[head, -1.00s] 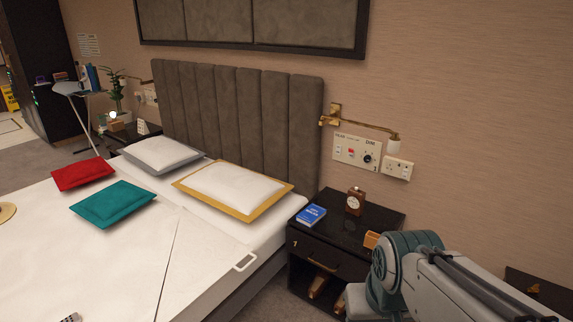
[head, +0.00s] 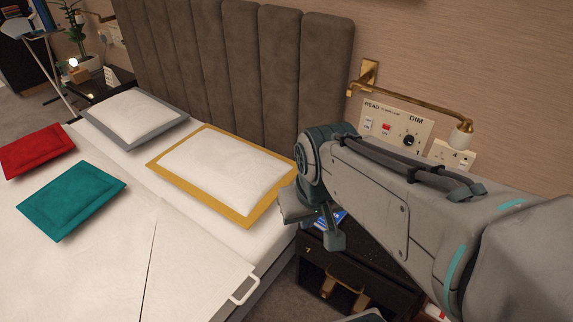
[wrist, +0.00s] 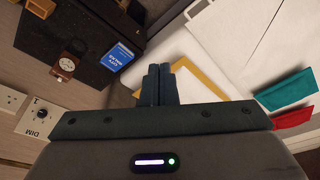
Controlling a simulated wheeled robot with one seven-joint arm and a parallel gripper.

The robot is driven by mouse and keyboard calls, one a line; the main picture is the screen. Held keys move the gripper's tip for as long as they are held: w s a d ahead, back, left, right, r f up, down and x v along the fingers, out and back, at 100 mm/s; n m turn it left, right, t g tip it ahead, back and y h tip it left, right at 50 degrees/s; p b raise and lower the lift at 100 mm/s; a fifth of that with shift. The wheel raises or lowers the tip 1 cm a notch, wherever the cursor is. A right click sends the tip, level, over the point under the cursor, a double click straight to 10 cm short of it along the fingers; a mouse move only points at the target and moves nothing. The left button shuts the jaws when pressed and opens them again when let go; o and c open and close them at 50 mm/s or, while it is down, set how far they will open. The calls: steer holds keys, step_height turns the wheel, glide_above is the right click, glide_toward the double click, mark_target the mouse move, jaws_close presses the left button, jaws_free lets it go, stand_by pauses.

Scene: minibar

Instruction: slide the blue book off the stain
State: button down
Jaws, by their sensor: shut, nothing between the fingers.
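The blue book (wrist: 118,57) lies flat on the black bedside cabinet (wrist: 104,22) near its bed-side edge in the wrist view. In the head view only a sliver of the book (head: 341,217) shows behind my arm. No stain is visible; whatever lies under the book is hidden. My gripper is shut and empty. Its fingers (wrist: 159,70) appear to the right of the book in the wrist view, apart from it in the picture. In the head view my gripper (head: 328,238) hangs over the cabinet's bed-side part; its height is hard to judge.
A small brown clock (wrist: 75,48) stands on the cabinet near the book, with a wooden block (wrist: 41,7) farther along. The bed (head: 100,255) with its cushions borders the cabinet. A brass wall lamp (head: 415,95) and a switch panel (head: 397,130) are on the wall behind.

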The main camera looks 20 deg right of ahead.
steer(key=w+d+f+n+g+b, duration=0.1)
steer(key=w+d+f+n+b, duration=0.15)
steer(key=w+f+b, duration=0.55)
steer(key=w+d+f+n+b, duration=0.25)
steer(key=w+d+f, duration=0.2)
steer(key=w, duration=0.75)
steer(key=w+d+f+n+g+b, duration=0.1)
steer(key=w+d+f+b, duration=0.2)
steer(key=w+f+b, duration=0.6)
steer(key=w+d+f+n+b, duration=0.1)
steer(key=w+d+f, duration=0.2)
steer(key=w+f, duration=0.15)
steer(key=w+d+f+n, duration=0.1)
steer(key=w+d+f, duration=0.25)
steer(key=f, duration=0.25)
steer(key=shift+g, duration=0.4)
steer(key=f+b, duration=0.1)
steer(key=f, duration=0.2)
steer(key=s+d+f+b, duration=0.1)
steer(key=f, duration=0.3)
steer(key=f+b, duration=0.1)
steer(key=f, duration=0.2)
steer(key=shift+s+d+f+b, duration=0.2)
steer(key=shift+s+d+b, duration=0.1)
steer(key=shift+s+b, duration=0.1)
steer(key=shift+s+d, duration=0.15)
steer(key=shift+s, duration=0.1)
